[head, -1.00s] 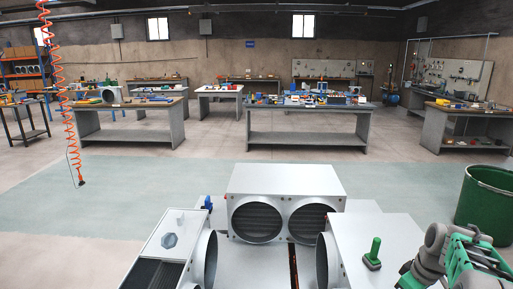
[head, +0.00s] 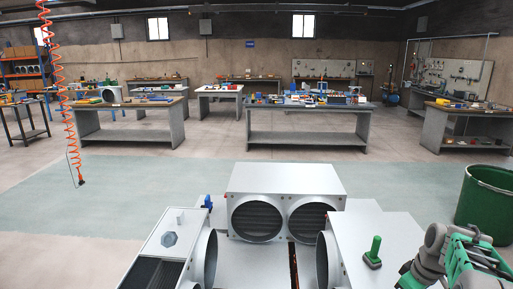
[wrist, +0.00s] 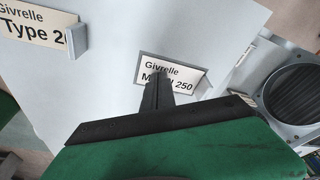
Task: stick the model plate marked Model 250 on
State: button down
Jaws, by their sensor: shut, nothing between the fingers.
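The plate marked Model 250 (wrist: 185,76) shows in the wrist view as a white rectangle reading "Givrelle", inside a dark thin outline on a pale grey surface. My gripper (wrist: 158,76) is shut, its dark fingers empty, and their tips overlap the plate and hide part of the word "Model". I cannot tell whether the tips touch it. A second plate, marked Givrelle Type with a partly hidden number (wrist: 35,26), lies at the upper left. In the head view my arm shows at the lower right, but the fingertips are not visible.
Small grey blocks stand at the right ends of the Type plate (wrist: 76,42) and the Model 250 plate (wrist: 206,86). A grey unit with round openings (head: 285,185) stands ahead. A green-handled tool (head: 373,253) and a green bin (head: 487,200) are at the right.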

jog(key=shift+w+a+p+v, duration=0.1)
jog(key=shift+w+p+v, duration=0.1)
jog(key=shift+p+v, duration=0.65)
jog(key=shift+w+a+p+v, duration=0.15)
jog(key=shift+p+v, duration=0.3)
jog(key=shift+v, duration=0.7)
jog(key=shift+w+p+v, duration=0.2)
jog(key=shift+p+v, duration=0.45)
jog(key=shift+v, duration=0.35)
